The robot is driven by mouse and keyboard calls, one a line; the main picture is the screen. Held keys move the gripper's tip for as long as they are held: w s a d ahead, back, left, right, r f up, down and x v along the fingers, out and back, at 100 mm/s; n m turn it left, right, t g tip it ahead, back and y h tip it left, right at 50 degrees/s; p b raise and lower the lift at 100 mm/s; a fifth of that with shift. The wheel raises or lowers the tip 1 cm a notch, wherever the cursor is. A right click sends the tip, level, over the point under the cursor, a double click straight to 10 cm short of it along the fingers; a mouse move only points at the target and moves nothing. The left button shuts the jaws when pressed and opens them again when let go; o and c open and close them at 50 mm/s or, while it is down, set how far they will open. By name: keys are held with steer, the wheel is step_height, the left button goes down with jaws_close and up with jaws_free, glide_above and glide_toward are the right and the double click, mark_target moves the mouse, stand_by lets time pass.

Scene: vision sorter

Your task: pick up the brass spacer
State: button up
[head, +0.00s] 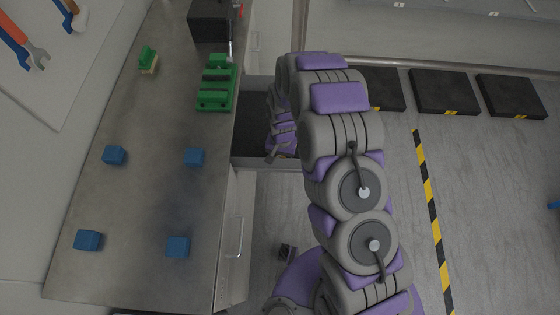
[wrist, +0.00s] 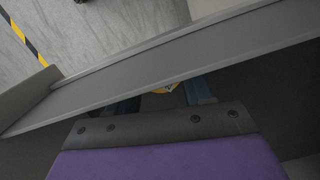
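In the head view, my gripper (head: 272,156) is at the open drawer (head: 250,163) under the bench, largely covered by my arm. The spacer does not show there.
The bench (head: 135,200) holds several blue blocks (head: 194,157), a green fixture (head: 217,88), a green brush (head: 148,60) and a dark vise-like block (head: 210,22). The drawer wall (wrist: 190,55) crosses close before my fingers. Black mats (head: 443,92) lie at the back right.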

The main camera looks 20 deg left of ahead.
steer(key=c, duration=0.9)
